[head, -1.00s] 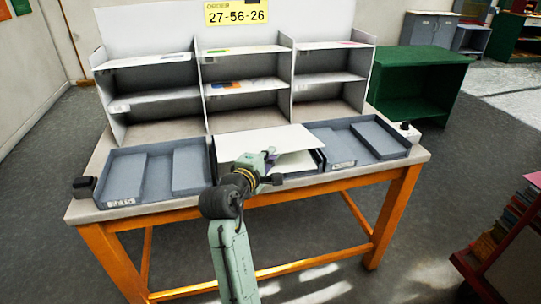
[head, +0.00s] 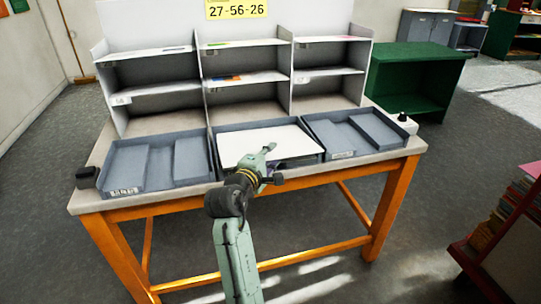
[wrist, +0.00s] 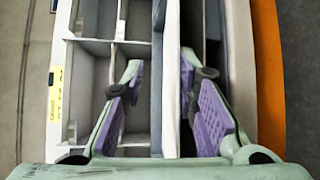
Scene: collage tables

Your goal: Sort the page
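A blank white page (head: 255,143) lies over the middle grey tray (head: 212,172) on the table, covering most of it. In the wrist view the page shows as a narrow pale strip (wrist: 172,75) between the fingers. Whether the page rests on the tray or is slightly raised is unclear.
A white shelf unit (head: 205,106) with several compartments stands behind the trays; some shelves hold coloured pieces. A left tray (head: 113,167) and a right tray (head: 396,133) flank the middle one. A yellow sign (head: 237,9) reads 27-56-26.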

